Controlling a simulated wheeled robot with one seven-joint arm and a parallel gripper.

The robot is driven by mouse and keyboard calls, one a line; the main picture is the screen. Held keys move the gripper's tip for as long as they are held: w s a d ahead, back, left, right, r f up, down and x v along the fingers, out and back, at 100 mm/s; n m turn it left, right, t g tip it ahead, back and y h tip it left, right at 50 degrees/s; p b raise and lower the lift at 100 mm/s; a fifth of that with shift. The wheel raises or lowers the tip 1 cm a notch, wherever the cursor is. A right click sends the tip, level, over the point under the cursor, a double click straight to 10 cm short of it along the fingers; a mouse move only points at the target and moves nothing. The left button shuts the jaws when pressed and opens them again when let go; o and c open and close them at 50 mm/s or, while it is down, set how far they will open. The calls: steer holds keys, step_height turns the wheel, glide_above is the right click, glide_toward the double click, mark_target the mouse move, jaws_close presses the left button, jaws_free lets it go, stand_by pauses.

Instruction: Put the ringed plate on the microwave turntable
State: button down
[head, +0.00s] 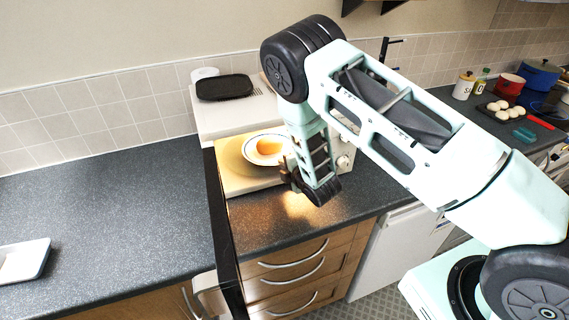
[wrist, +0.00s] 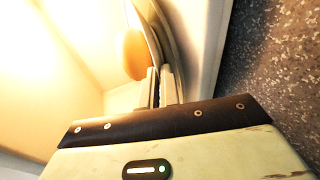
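The ringed plate (head: 251,153) is white with a dark ring and carries an orange food item (head: 268,146). It is in the lit opening of the microwave, over the pale round turntable (head: 231,160). I cannot tell whether it touches the turntable. My gripper (head: 286,168) is at the plate's right edge. In the wrist view its fingers (wrist: 165,86) are close together on the plate's rim (wrist: 153,35), with the orange food (wrist: 133,55) just beyond. My wrist hides part of the microwave's right side.
The microwave door (head: 222,225) stands open toward the front, left of my gripper. A black tray (head: 224,87) lies on top of the microwave. A white tray (head: 24,261) is at the far left; the left counter (head: 120,215) is mostly clear. Pots (head: 538,76) and jars stand far right.

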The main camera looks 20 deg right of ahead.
steer(key=c, duration=1.9)
jaws_free()
steer(key=b+v, duration=0.5)
steer(key=v, duration=0.7)
steer(key=s+a+r+m+g, duration=0.5)
steer(key=s+a+m+g, duration=0.3)
steer(key=a, duration=0.3)
steer(key=s+r+m+g, duration=0.1)
steer(key=s+r+g, duration=0.1)
steer(key=s, duration=0.5)
steer(key=s+r+m+g+h, duration=0.1)
steer(key=s+r, duration=0.3)
steer(key=s, duration=0.2)
steer(key=s+a+r+m+g, duration=0.1)
steer(key=s+r+m+g, duration=0.1)
steer(key=s+r, duration=0.2)
steer(key=shift+s+r+g, duration=0.1)
steer(key=shift+s+g, duration=0.2)
steer(key=shift+s, duration=1.55)
